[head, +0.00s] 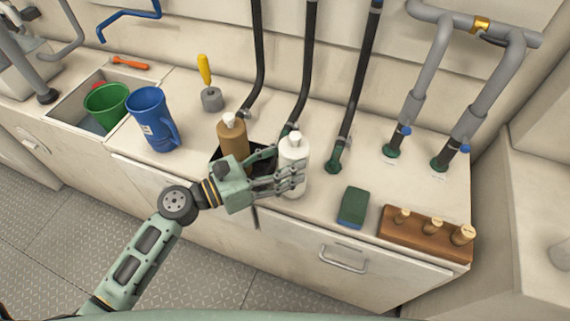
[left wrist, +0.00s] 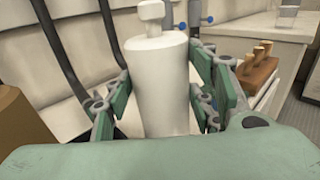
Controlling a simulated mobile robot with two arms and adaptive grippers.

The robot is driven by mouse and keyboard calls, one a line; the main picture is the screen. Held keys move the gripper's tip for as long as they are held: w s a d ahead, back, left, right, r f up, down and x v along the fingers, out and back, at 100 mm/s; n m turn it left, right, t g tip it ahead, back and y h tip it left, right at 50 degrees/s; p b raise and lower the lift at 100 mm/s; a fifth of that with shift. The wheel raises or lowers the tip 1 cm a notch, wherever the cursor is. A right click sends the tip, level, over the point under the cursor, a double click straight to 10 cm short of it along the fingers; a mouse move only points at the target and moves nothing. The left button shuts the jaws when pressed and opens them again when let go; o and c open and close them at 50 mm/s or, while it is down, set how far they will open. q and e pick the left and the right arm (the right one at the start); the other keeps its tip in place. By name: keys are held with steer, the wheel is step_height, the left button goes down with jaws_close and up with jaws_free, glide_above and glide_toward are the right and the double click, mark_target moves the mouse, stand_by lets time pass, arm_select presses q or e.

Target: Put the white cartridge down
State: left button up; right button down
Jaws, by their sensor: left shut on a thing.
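The white cartridge (head: 293,160) is a white cylinder with a small knob on top. My left gripper (head: 280,178) is shut on it and holds it upright at the front of the counter. In the left wrist view the white cartridge (left wrist: 157,80) stands between the two green fingers of the left gripper (left wrist: 160,105). Its lower end is hidden by the gripper, so I cannot tell whether it touches the counter. My right gripper is not in view.
A brown bottle (head: 232,139) stands in a black tray (head: 217,151) just left of the cartridge. A green sponge (head: 353,207) and a wooden block with pegs (head: 428,240) lie to the right. Dark hoses (head: 353,90) rise behind. A blue jug (head: 151,120) stands left.

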arm_select(q)
steer(key=shift+f, duration=0.35)
steer(key=shift+f, duration=0.15)
steer(key=o, duration=1.2)
steer(key=shift+b+v, duration=1.15)
steer(key=shift+v, duration=4.85)
